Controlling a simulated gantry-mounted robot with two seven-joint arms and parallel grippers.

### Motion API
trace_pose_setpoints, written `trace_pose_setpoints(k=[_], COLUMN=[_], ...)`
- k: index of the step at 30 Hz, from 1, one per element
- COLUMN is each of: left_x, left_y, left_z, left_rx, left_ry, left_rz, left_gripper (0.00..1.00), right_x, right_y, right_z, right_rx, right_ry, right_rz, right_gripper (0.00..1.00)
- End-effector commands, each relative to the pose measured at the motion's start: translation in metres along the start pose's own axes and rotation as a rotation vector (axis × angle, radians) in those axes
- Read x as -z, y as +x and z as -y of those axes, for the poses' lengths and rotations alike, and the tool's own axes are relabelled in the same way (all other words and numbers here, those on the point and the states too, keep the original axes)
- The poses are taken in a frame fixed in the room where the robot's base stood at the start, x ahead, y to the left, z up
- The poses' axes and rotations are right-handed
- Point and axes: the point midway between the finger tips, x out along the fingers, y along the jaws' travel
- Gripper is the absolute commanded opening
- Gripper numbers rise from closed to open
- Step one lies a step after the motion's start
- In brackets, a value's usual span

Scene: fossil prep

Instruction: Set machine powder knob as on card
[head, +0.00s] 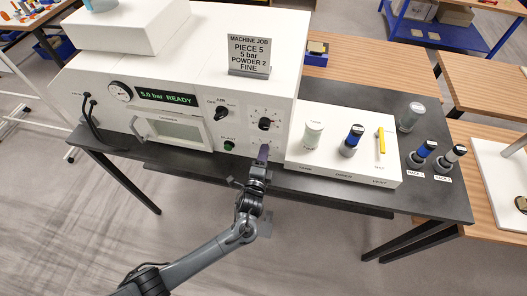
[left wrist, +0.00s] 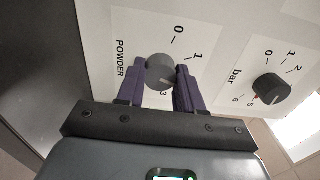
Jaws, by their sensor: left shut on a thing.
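The machine's grey powder knob (left wrist: 160,71) sits on the white panel beside the word POWDER. In the left wrist view its marks 0, 1 and 3 show; the 2 is hidden by a finger. My left gripper (left wrist: 161,82) has its purple fingers on either side of this knob and is shut on it. In the head view the same gripper (head: 262,153) is at the lower right of the machine front and covers the powder knob. I cannot clearly read the knob's pointer. The card (head: 248,54) on the machine reads PIECE 5, 5 bar, POWDER 2, FINE. My right gripper is not in view.
The bar knob (left wrist: 271,88) is close beside the powder knob, its red mark near 5; it also shows in the head view (head: 264,123). The display (head: 166,97) reads 5.0 bar READY. A white stand (head: 300,165) with a jar, a blue-banded tool and a yellow tool is on the right.

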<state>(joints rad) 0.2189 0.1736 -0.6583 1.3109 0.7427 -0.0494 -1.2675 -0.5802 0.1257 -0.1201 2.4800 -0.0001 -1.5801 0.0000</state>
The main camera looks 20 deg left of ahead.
Motion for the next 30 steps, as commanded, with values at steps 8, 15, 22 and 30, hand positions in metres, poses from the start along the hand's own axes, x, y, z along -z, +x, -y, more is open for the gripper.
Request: trace_pose_setpoints(k=[8,15,22,30], left_x=[0.0003,0.0002,0.0002,0.0002], left_y=[0.0002,0.0001,0.0001,0.0000], left_z=[0.0005,-0.0007,-0.0009,-0.0007], left_rx=[-0.001,-0.001,-0.001,-0.001], left_ry=[0.101,0.125,0.125,0.124], left_rz=[-0.001,-0.001,-0.001,0.000], left_gripper=[0.06,0.06,0.06,0.61], right_x=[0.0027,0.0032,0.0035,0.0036], right_y=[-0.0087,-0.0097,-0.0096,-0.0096], right_z=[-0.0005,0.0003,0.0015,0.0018], right_rx=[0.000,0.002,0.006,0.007], right_ry=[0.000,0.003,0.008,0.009], right_rz=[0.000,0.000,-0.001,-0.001], right_gripper=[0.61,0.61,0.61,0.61])
